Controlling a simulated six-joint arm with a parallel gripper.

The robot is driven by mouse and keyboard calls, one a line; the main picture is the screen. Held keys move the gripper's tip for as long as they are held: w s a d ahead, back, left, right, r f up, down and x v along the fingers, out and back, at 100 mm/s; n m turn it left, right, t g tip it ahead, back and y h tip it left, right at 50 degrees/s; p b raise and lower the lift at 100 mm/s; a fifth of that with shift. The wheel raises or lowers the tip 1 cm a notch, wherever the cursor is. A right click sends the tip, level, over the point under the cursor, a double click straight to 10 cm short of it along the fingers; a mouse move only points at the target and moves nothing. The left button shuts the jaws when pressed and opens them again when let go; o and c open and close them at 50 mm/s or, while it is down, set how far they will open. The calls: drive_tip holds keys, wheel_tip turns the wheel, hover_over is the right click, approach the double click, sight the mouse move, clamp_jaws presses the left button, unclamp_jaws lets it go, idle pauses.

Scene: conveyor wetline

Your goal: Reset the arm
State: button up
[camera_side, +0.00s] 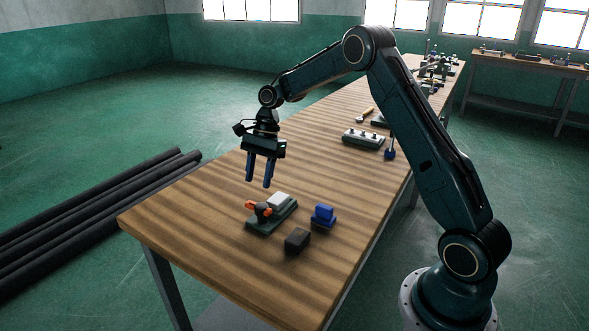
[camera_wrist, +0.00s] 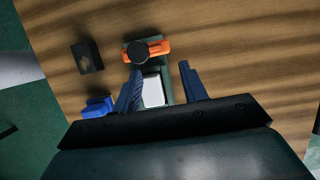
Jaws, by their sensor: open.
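My gripper (camera_side: 261,183) hangs pointing down above the wooden table, with its two blue fingers apart and nothing between them. In the wrist view the open fingers (camera_wrist: 160,88) frame part of a green base plate (camera_wrist: 172,68). That plate carries an orange part (camera_side: 259,206) with a dark round knob and a white block (camera_side: 281,199). In the side view the plate lies on the table just below and in front of the gripper, apart from the fingertips. My arm is raised and bent over the table.
A white-topped fixture (camera_side: 363,138) and several tools stand farther back on the table (camera_side: 190,218). Dark pipes (camera_side: 95,205) lie on the floor at left.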

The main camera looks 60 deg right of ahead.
drive_tip(key=s+a+r+n+t+h, duration=0.1)
drive_tip(key=s+a+r+n, duration=0.3)
drive_tip(key=s+r, duration=0.3)
drive_tip(key=s+a+r+n+t+h, duration=0.1)
drive_tip(key=s+a+r+n, duration=0.4)
drive_tip(key=r, duration=0.4)
drive_tip(key=s+n+t+h, duration=0.2)
drive_tip(key=s+n, duration=0.7)
drive_tip(key=s, duration=1.1)
drive_tip(key=shift+s+a+r+t, duration=0.2)
drive_tip(key=shift+a+t, duration=0.25)
drive_tip(key=shift+t, duration=0.35)
